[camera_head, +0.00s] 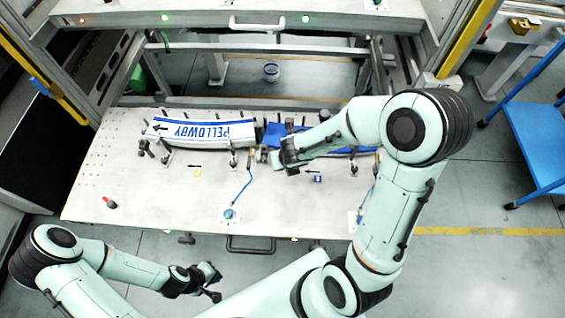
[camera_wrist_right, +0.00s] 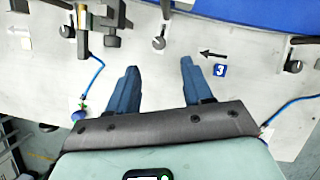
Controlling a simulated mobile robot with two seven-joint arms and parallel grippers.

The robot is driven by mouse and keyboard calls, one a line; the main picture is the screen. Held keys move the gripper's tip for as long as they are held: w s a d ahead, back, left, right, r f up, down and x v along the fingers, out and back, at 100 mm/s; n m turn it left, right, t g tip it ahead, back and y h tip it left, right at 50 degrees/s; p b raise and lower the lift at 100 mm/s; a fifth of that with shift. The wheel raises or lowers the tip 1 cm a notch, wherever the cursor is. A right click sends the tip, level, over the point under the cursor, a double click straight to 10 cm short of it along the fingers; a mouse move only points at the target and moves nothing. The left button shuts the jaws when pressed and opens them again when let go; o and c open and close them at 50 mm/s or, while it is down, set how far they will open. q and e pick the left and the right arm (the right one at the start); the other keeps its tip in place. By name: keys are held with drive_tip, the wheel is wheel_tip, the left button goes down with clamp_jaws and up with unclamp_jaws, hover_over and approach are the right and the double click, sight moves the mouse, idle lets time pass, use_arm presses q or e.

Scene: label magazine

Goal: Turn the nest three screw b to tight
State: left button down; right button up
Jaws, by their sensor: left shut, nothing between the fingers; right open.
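Nest three is marked by a blue label "3" (camera_head: 318,179) with a black arrow; the label (camera_wrist_right: 219,70) also shows in the right wrist view. Beside it are a metal screw (camera_wrist_right: 159,42) left of the arrow and another (camera_wrist_right: 293,66) at the right. Neither is visibly lettered, so I cannot tell which is screw b, nor how tight they are. My right gripper (camera_head: 284,158) hangs over the plate left of the label. In the wrist view its blue fingers (camera_wrist_right: 160,78) are apart and empty, below the left screw. My left gripper (camera_head: 214,284) is shut and empty before the plate's front edge.
A white-and-blue label stack (camera_head: 205,132) lies in the left nest, near a yellow label (camera_head: 198,173). Blue hoses run to fittings, one at the front (camera_head: 229,214). A red-tipped part (camera_head: 109,203) lies at the left. The plate's front left (camera_head: 150,205) is mostly clear.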

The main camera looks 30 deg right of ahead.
drive_tip(key=b+x, duration=0.2)
drive_tip(key=x, duration=0.5)
drive_tip(key=shift+s+f+b, duration=0.1)
drive_tip(key=shift+f+b, duration=0.15)
drive_tip(key=shift+b, duration=0.05)
drive_tip(key=shift+w+f, duration=0.4)
drive_tip(key=shift+w, duration=0.2)
use_arm(q)
drive_tip(key=shift+g, duration=0.3)
drive_tip(key=s+f, duration=0.3)
drive_tip(key=shift+s+f, duration=0.25)
use_arm(e)
clamp_jaws()
